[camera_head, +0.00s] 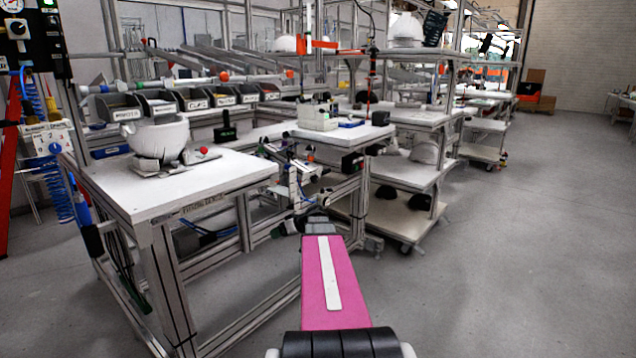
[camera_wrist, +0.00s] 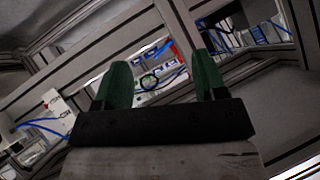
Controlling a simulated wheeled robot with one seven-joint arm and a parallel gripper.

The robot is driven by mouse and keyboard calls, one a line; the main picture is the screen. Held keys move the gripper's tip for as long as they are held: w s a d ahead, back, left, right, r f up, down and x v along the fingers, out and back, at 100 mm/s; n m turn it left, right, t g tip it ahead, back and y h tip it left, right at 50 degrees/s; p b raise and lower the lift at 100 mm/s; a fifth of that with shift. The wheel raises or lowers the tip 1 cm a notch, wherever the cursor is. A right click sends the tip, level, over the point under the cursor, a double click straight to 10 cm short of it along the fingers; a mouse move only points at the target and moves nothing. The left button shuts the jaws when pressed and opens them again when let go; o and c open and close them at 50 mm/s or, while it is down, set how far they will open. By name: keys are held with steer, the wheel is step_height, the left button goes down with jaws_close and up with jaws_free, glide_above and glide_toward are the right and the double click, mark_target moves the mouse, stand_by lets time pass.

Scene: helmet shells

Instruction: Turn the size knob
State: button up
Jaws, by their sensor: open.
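I cannot make out a size label on any knob. A dark round knob (camera_head: 17,28) sits on the control panel at the upper left in the head view. A small red ball-shaped knob (camera_head: 203,150) is beside the white helmet shell (camera_head: 160,138) on the near workbench. I cannot tell which, if either, is the size knob. My gripper (camera_wrist: 163,78) shows two green fingers spread apart with nothing between them. It faces aluminium framing and cables. In the head view my pink arm reaches forward, right of the near workbench, well away from both knobs; the fingertips are not clear there.
The near workbench (camera_head: 232,170) stands at left, with grey bins (camera_head: 160,104) behind it. A second bench (camera_head: 340,133) and a wheeled shelf cart (camera_head: 412,213) stand beyond my arm. In the wrist view, a metal beam (camera_wrist: 75,62) crosses ahead. The floor at right is clear.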

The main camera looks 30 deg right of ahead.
steer(key=w+d+r+t, duration=0.2)
steer(key=d+r+t, duration=0.4)
steer(key=d, duration=0.8)
steer(key=n+t+h, duration=0.1)
steer(key=t+h, duration=0.1)
steer(key=t, duration=0.1)
glide_toward(317, 180)
steer(key=x, duration=0.9)
steer(key=shift+w+a, duration=0.1)
steer(key=shift+a, duration=0.05)
steer(key=c, duration=0.9)
